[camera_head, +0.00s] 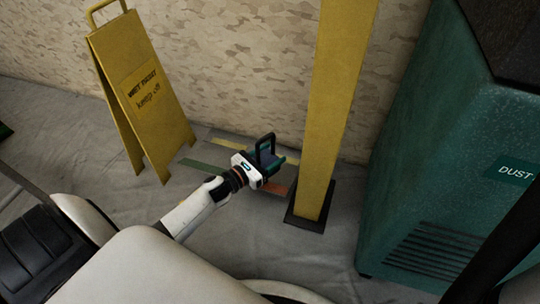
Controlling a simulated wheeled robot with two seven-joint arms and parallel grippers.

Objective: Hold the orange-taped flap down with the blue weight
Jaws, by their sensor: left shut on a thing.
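My left gripper (262,165) reaches out over the sheeted floor and is shut on the blue weight. The weight (277,160) is dark blue-teal with a black loop handle standing up, and is partly hidden by the gripper. An orange tape strip (274,190) shows on the floor just below and in front of the gripper. The flap's edges are hard to make out, as the gripper covers part of that spot. I cannot tell whether the weight touches the floor. My right gripper is not in view.
A yellow post (335,110) on a black foot stands close right of the gripper. A yellow wet-floor sign (142,90) stands to the left. A green strip (206,169) and a yellow strip (238,145) lie nearby. A large green dust bin (430,160) fills the right.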

